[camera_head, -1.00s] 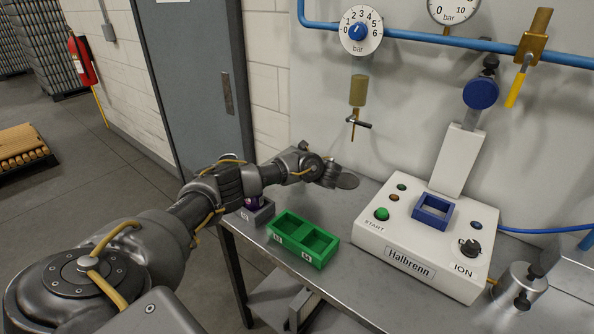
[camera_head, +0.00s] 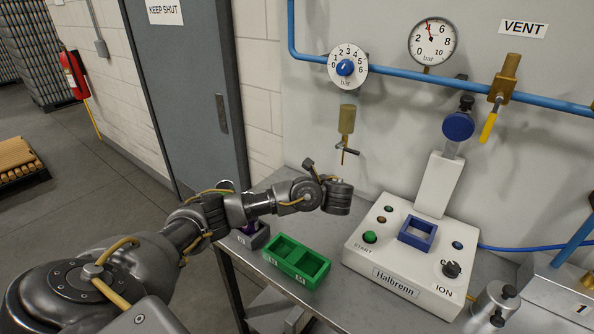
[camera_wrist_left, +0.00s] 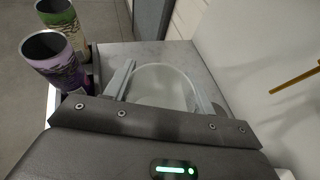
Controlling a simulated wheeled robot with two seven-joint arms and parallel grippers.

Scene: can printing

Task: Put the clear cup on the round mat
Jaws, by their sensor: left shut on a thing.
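The clear cup (camera_wrist_left: 163,84) shows in the left wrist view as a pale, see-through round rim between the two fingers of my left gripper (camera_wrist_left: 161,92). The fingers are shut on it, one on each side. A grey table surface shows around the cup; I cannot tell whether its base touches it. In the head view the end of my left arm (camera_head: 337,197) is over the back of the metal table, and the cup is hidden there. My right gripper is not in view.
A purple can (camera_wrist_left: 58,70) and a green can (camera_wrist_left: 62,22) stand left of my gripper. An empty green two-compartment tray (camera_head: 297,262) is on the table. The white printer (camera_head: 405,262) stands to its right. A valve outlet (camera_head: 346,122) hangs on the wall above.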

